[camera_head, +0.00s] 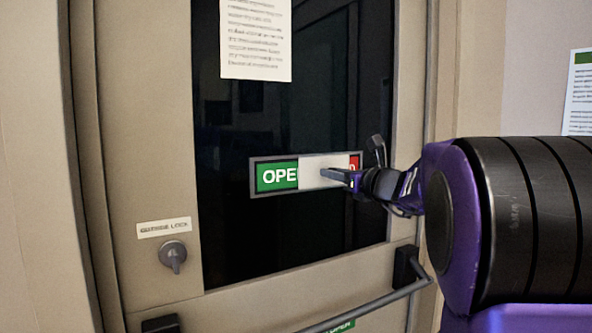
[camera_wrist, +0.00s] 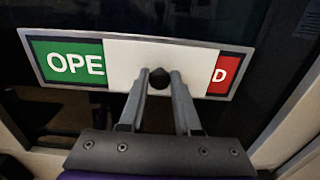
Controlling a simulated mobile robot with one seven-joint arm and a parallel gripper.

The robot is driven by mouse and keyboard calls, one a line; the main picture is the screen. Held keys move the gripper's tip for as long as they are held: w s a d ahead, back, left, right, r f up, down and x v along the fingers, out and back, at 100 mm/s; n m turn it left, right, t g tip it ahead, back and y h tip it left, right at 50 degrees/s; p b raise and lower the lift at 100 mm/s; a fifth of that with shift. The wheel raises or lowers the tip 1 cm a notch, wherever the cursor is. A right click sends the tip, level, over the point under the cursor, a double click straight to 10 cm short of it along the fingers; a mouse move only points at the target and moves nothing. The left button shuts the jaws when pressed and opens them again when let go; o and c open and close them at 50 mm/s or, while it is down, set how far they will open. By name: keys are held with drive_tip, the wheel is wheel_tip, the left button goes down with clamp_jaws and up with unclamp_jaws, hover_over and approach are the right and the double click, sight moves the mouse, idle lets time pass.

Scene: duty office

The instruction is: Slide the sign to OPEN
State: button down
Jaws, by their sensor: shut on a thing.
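The sign (camera_head: 277,176) is a dark-framed strip fixed on the door's dark glass. Its left part is green with the letters "OPE" showing, and its right end is red with a "D" in the wrist view (camera_wrist: 222,76). A plain white slider (camera_head: 312,171) covers the middle and hides the other letters. My gripper (camera_head: 338,177) reaches in from the right. In the wrist view, my gripper's fingers (camera_wrist: 160,80) are shut on a small dark knob (camera_wrist: 159,78) on the white slider (camera_wrist: 125,60).
A paper notice (camera_head: 256,40) hangs above the sign. Below are a labelled outside lock (camera_head: 173,255) at left and a push bar (camera_head: 375,300) across the door. A second notice (camera_head: 580,95) is on the right wall. The glass around the sign is clear.

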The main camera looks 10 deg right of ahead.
drive_tip(key=shift+w+d+r+p, duration=0.15)
drive_tip(key=shift+w+d, duration=0.1)
drive_tip(key=shift+d, duration=0.5)
drive_tip(key=shift+w+d+f+p, duration=0.1)
drive_tip(key=shift+w+d+p, duration=0.1)
drive_tip(key=shift+d, duration=0.55)
drive_tip(key=shift+w+d+r+p, duration=0.1)
drive_tip(key=shift+w+d, duration=0.15)
drive_tip(key=shift+d, duration=0.5)
drive_tip(key=c, duration=0.6)
unclamp_jaws()
drive_tip(key=shift+w+d, duration=0.1)
drive_tip(key=shift+d, duration=0.05)
drive_tip(key=shift+c, duration=0.2)
